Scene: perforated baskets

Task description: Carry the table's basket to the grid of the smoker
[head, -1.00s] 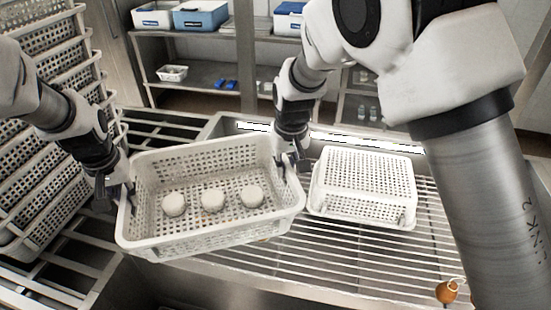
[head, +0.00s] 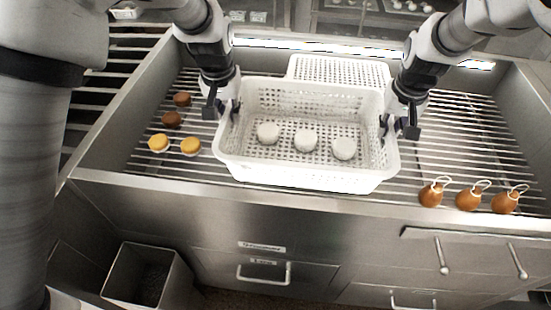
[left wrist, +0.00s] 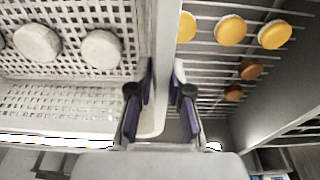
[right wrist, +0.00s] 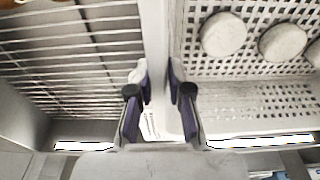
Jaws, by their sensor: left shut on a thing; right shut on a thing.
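The white perforated basket (head: 308,170) holds three round white pieces (head: 306,140) and sits level over the smoker's wire grid (head: 440,130). I cannot tell whether its bottom touches the bars. My left gripper (head: 231,108) is shut on the basket's left end wall, and my right gripper (head: 388,122) is shut on its right end wall. In the left wrist view the fingers (left wrist: 162,82) straddle the basket's rim. The right wrist view shows the same for the right fingers (right wrist: 160,80). The basket hides the middle of the grid.
Another white basket (head: 340,70) lies upside down on the grid just behind. Yellow-topped rounds (head: 190,146) and brown rounds (head: 171,119) lie on the grid at left. Several brown strung pieces (head: 468,196) lie at front right. A metal bin (head: 148,275) stands below.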

